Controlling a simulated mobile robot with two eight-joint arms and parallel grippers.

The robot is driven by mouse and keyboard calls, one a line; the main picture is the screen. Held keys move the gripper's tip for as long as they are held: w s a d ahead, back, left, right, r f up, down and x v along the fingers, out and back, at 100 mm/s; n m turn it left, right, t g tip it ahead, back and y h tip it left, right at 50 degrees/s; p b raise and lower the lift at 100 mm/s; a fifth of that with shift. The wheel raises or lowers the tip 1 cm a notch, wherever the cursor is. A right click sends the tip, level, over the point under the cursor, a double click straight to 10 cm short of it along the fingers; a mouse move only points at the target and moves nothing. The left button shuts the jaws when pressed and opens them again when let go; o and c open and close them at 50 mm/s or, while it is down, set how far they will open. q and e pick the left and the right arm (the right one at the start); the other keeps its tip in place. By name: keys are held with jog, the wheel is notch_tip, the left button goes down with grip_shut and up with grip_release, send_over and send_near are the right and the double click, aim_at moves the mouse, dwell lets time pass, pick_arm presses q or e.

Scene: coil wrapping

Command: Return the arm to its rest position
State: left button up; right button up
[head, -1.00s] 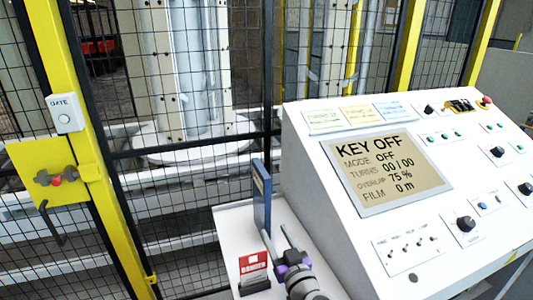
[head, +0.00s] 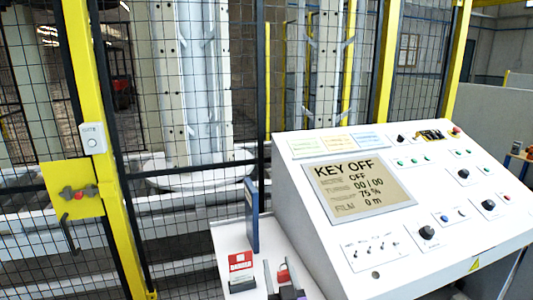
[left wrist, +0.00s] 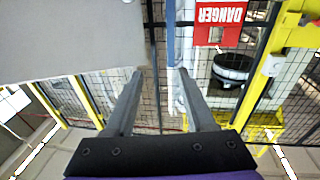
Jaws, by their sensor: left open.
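My left gripper (head: 281,278) shows at the bottom edge of the head view, over the white side shelf, mostly cut off by the frame. In the left wrist view its two grey fingers (left wrist: 160,72) are apart with nothing between them. It is beside a red DANGER tag (head: 240,262) on a small stand and close to a red padlock-like item (head: 283,274), partly hidden by the fingers. My right gripper is not in view.
The white control console (head: 400,225) stands right of the gripper, its screen (head: 358,186) reading KEY OFF. A blue binder-like panel (head: 252,215) stands upright on the shelf (head: 228,237). A mesh fence with a yellow gate post (head: 95,165) lies behind and left.

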pick_arm(q)
jog(key=s+a+r+m+g+h+p, duration=0.25)
jog(key=s+a+m+h, duration=0.2)
jog(key=h, duration=0.35)
jog(key=s+a+f+n+g+y+p, duration=0.1)
jog(key=s+a+f+g, duration=0.4)
jog(key=s, duration=0.5)
jog(key=s+a+f+n+g+y+p, duration=0.1)
jog(key=s+a+f+g+y+p, duration=0.1)
jog(key=s+a+f+g, duration=0.3)
jog(key=s+a+f+y, duration=0.1)
jog(key=s+a+f, duration=0.2)
jog(key=s+a, duration=0.2)
jog(key=shift+s+a+f+y+p, duration=0.3)
jog(key=shift+s+f+p, duration=0.1)
jog(key=shift+s, duration=0.15)
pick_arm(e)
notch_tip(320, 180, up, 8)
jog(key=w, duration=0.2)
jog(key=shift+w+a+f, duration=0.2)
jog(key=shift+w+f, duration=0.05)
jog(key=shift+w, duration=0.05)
